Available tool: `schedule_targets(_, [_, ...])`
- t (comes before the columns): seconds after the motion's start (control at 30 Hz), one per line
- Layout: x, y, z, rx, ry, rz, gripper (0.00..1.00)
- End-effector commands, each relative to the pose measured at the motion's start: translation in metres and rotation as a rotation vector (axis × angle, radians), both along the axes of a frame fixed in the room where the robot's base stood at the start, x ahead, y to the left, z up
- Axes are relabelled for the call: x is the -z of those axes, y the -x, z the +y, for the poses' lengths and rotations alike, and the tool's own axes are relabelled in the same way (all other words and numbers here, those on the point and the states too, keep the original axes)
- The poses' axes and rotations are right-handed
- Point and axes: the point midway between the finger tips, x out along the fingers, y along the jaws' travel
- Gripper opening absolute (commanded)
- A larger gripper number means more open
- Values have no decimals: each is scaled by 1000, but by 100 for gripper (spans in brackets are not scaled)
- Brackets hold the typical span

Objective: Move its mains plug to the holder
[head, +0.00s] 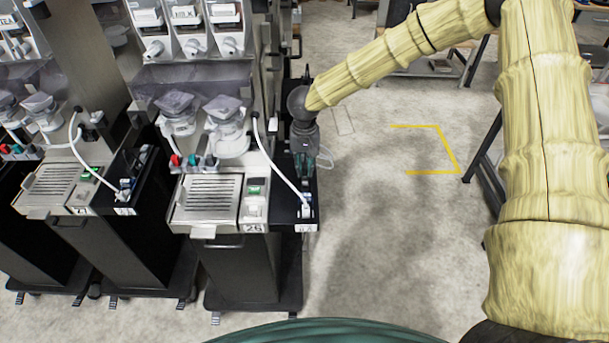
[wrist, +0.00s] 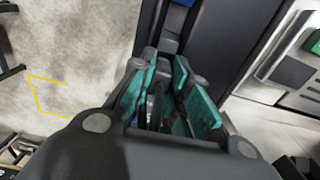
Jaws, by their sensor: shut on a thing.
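My gripper (head: 304,178) points down over the black side shelf (head: 284,192) of the nearest dispenser (head: 210,195). In the wrist view its green-padded fingers (wrist: 170,95) are closed on a narrow dark piece (wrist: 156,103). The piece is mostly hidden by the fingers, and I cannot make out for sure that it is the mains plug. A white connector (head: 306,211) with a white cable (head: 272,160) sits at the front of the shelf, just below the fingertips. I cannot tell whether they touch. A distinct holder is not clear to me.
A second dispenser (head: 60,185) stands to the left, with its own white cable (head: 77,145). Open floor (head: 375,240) with yellow corner marks (head: 450,150) lies to the right. A dark-legged table (head: 480,150) stands beyond, partly behind my arm.

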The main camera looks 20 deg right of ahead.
Motion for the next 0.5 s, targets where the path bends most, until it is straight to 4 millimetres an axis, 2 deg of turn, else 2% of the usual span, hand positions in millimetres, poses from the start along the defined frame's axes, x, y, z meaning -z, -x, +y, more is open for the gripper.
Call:
schedule_targets(0.33, [0,0,0,0,0,0,0])
schedule_targets(0.37, [0,0,0,0,0,0,19])
schedule_targets(0.5, [0,0,0,0,0,0,42])
